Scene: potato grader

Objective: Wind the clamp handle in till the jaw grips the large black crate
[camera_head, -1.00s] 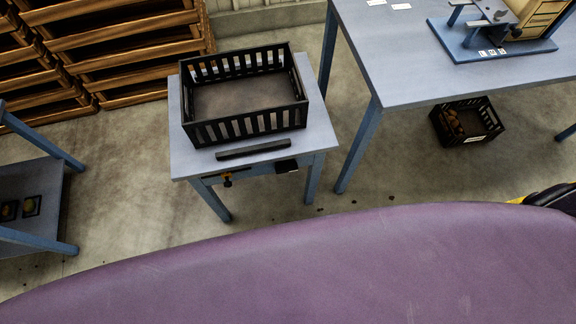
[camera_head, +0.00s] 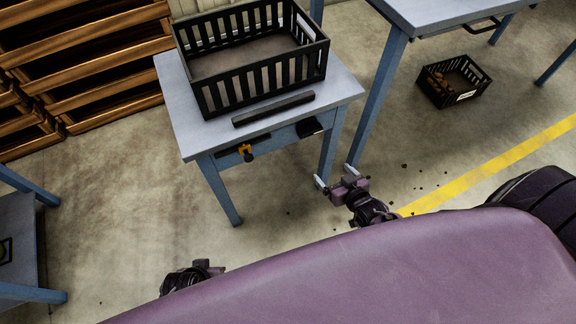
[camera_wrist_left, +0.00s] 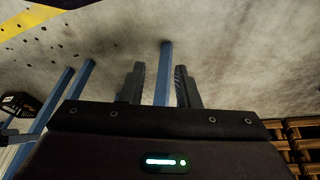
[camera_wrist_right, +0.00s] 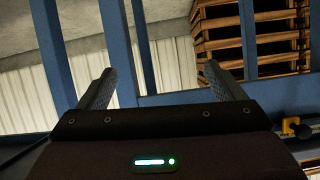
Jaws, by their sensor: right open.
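The large black crate (camera_head: 265,85) stands upright and empty on the small blue-grey table (camera_head: 172,88). A dark jaw bar (camera_head: 273,109) lies along the table's front edge, before the crate's front wall, with a narrow strip of tabletop showing between them. Under that edge is an orange-yellow handle knob (camera_head: 245,152); it also shows at the right of the right wrist view (camera_wrist_right: 292,127). My right gripper (camera_head: 335,177) is open and empty near the table's right front leg, away from the knob. My left gripper, low in the head view, has open, empty fingers in the left wrist view (camera_wrist_left: 160,80).
A black block (camera_head: 310,127) sits under the table edge, right of the knob. A taller blue table (camera_head: 425,12) stands at right, with a small black crate (camera_head: 432,92) on the floor beneath. Wooden pallets (camera_head: 105,50) stand at left. The floor in front is open.

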